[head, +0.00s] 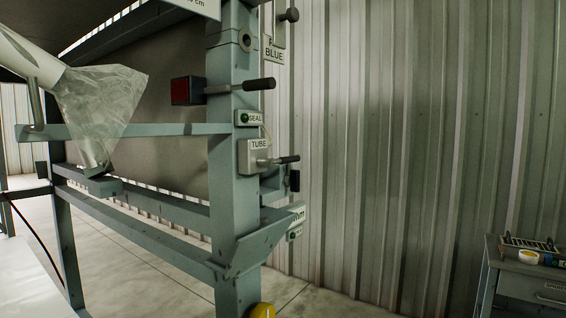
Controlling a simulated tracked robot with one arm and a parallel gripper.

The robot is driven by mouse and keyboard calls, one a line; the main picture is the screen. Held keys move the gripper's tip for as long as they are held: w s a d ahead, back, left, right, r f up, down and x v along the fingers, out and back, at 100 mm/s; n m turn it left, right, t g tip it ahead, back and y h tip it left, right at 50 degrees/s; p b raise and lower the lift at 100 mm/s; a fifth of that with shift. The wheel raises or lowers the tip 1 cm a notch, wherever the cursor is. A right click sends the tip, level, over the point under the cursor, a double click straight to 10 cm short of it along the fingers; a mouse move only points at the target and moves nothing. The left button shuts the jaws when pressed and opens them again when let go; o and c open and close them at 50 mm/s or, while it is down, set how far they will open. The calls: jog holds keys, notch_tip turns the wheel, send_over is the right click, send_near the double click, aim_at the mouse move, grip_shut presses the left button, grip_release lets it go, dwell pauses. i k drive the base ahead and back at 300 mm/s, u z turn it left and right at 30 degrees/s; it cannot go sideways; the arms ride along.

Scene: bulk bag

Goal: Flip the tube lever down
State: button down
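The tube lever (281,161) is a short dark handle on a thin metal rod. It sticks out to the right, roughly level, from a light grey box (257,158) labelled "TUBE". The box is on the front of a grey-blue upright post (222,190). My gripper is not in view, so whether it is open or shut does not show. Nothing is seen touching the lever.
A clear plastic tube (100,105) hangs at left. A grey cabinet (530,284) stands lower right. The floor between is partly clear.

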aim_at(262, 162)
jog(key=z, duration=0.3)
jog(key=i, duration=1)
jog(key=u, duration=0.3)
